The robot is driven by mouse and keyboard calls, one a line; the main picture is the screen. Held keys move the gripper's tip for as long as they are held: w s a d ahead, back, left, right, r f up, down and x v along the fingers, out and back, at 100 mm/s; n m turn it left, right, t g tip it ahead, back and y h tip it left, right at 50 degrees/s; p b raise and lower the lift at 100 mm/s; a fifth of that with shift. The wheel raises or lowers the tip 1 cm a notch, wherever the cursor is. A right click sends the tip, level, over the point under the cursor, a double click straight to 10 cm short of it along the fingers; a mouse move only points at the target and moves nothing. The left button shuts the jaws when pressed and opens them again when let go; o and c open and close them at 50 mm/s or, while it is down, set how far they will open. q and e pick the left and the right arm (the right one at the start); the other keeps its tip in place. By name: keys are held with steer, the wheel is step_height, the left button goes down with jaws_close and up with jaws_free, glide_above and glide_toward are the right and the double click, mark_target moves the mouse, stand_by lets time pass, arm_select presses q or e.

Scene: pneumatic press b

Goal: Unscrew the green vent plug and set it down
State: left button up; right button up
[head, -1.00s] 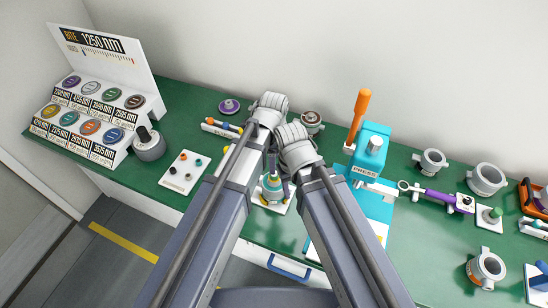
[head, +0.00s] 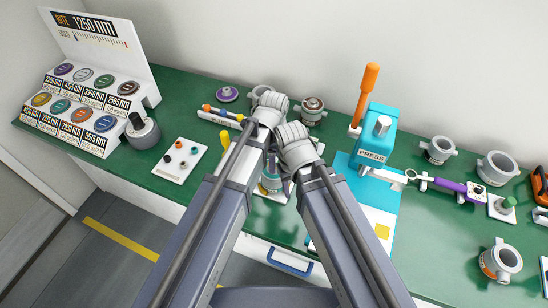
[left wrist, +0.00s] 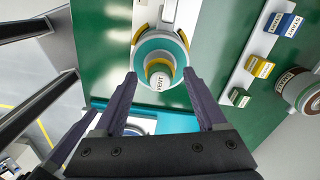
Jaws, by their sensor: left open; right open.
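A teal, round fixture (head: 269,181) stands on the bench, mostly hidden behind my arms in the head view. The left wrist view shows it from above as a teal ring (left wrist: 146,48) with yellow parts and a pale lettered cap (left wrist: 159,82). My left gripper (left wrist: 160,80) is open, its dark fingers on either side of the cap and apart from it. My right gripper (head: 284,178) is open, close beside the fixture and partly hidden by the arms.
A blue press (head: 378,130) with an orange lever (head: 366,90) stands right of my arms. A white plate with small coloured plugs (head: 180,160) lies at left, near a rack of discs (head: 85,95). Grey cups (head: 438,150) stand at right.

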arm_select(q)
jaws_close()
stand_by(0.4)
steer(key=n, duration=1.2)
steer(key=shift+s, duration=0.1)
steer(key=shift+c, duration=1.7)
jaws_free()
